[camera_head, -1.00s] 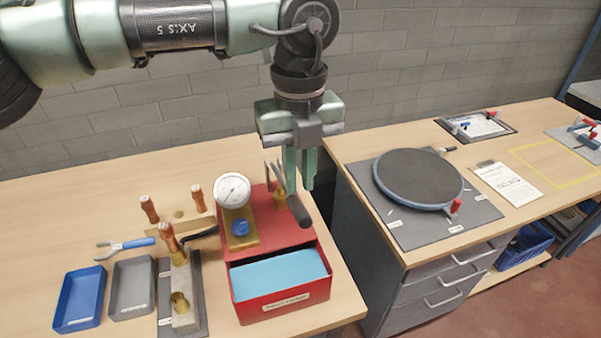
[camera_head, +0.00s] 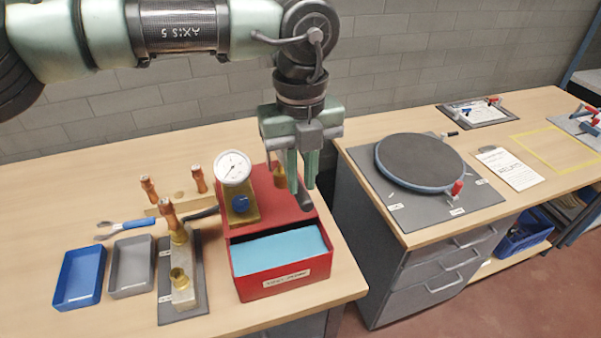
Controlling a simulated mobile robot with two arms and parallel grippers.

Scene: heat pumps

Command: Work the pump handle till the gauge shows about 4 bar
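The black-gripped pump handle (camera_head: 305,203) pokes toward me at the box's right. My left gripper (camera_head: 301,186) points straight down, its green fingers at the handle and apparently shut on it; the contact is partly hidden. A brass part (camera_head: 279,177) shows just left of the fingers. My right gripper is not in view.
A second bench holds a round dark turntable (camera_head: 420,161) and a clipboard (camera_head: 511,169).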

